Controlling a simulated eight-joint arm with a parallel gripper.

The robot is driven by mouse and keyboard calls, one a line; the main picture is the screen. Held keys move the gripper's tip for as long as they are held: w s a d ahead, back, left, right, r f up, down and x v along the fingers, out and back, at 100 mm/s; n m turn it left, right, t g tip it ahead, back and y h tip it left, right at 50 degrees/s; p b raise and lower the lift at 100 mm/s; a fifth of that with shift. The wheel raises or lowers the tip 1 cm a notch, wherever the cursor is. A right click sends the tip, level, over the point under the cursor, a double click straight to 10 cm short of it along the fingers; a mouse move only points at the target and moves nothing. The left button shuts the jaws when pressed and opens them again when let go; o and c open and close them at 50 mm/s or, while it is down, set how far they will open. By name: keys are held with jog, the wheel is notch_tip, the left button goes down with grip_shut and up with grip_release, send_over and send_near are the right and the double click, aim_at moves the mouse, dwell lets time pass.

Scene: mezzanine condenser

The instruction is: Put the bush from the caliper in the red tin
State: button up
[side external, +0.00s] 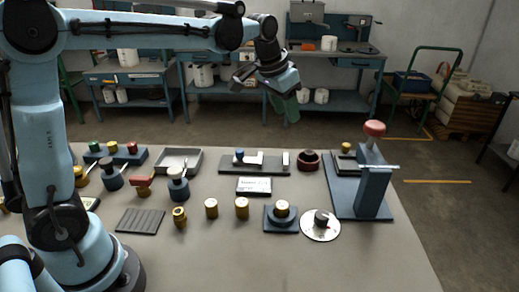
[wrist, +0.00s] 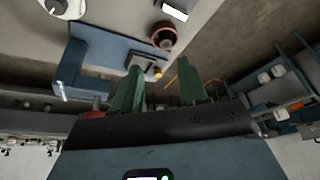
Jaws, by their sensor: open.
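The red tin (side external: 308,160) is a dark red round open pot behind the middle of the bench. It also shows in the wrist view (wrist: 163,38), its inside dark. What looks like the caliper (side external: 260,170) is a dark grey-green plate with pale upright blocks, left of the tin. A small blue-topped cylinder (side external: 239,156), perhaps the bush, stands at its left end, touching or close to a pale block. My gripper (side external: 287,108) hangs high above and beyond the bench's back edge. In the wrist view its green fingers (wrist: 160,90) are apart, with nothing between them.
A blue press (side external: 373,190) with a red knob stands right of the tin. A labelled box (side external: 254,187) lies in front of the plate. Several brass cylinders (side external: 241,207), a round disc (side external: 320,226) and a grey tray (side external: 180,160) share the bench. The front is clear.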

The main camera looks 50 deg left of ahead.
jog(key=s+f+t, duration=0.1)
jog(key=s+f, duration=0.1)
jog(key=s, duration=0.7)
jog(key=s+f+n+t, duration=0.1)
jog(key=s+f+t, duration=0.1)
jog(key=s, duration=0.8)
jog(key=shift+f+n, duration=0.3)
jog(key=shift+f, duration=0.35)
jog(key=shift+d, duration=0.1)
